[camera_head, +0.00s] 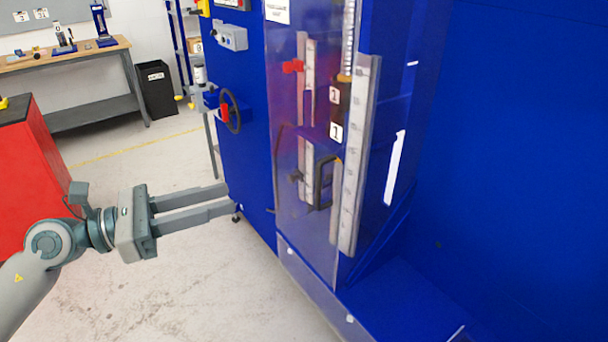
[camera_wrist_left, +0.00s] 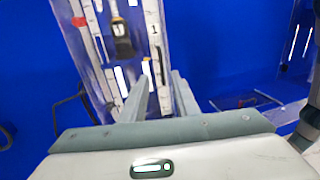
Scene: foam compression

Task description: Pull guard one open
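The guard (camera_head: 290,215) is a clear panel on the front of the blue machine, standing before the test column. A black D-shaped handle (camera_head: 322,182) is on it. A white ruled scale (camera_head: 357,150) and a dark block (camera_head: 339,105) labelled 1 show at the column. My left gripper (camera_head: 228,199) is left of the guard, with its two fingers apart and nothing between them in the head view. In the left wrist view its fingers (camera_wrist_left: 162,82) point toward the column, and the labelled block (camera_wrist_left: 121,40) shows there. I cannot tell contact with the handle. My right gripper is not in view.
A black handwheel (camera_head: 232,112) and a grey control box (camera_head: 231,37) stick out from the machine above my left gripper. A red cabinet (camera_head: 40,170) stands at the left. A workbench (camera_head: 70,55) and a black bin (camera_head: 157,90) are behind. The floor below the gripper is clear.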

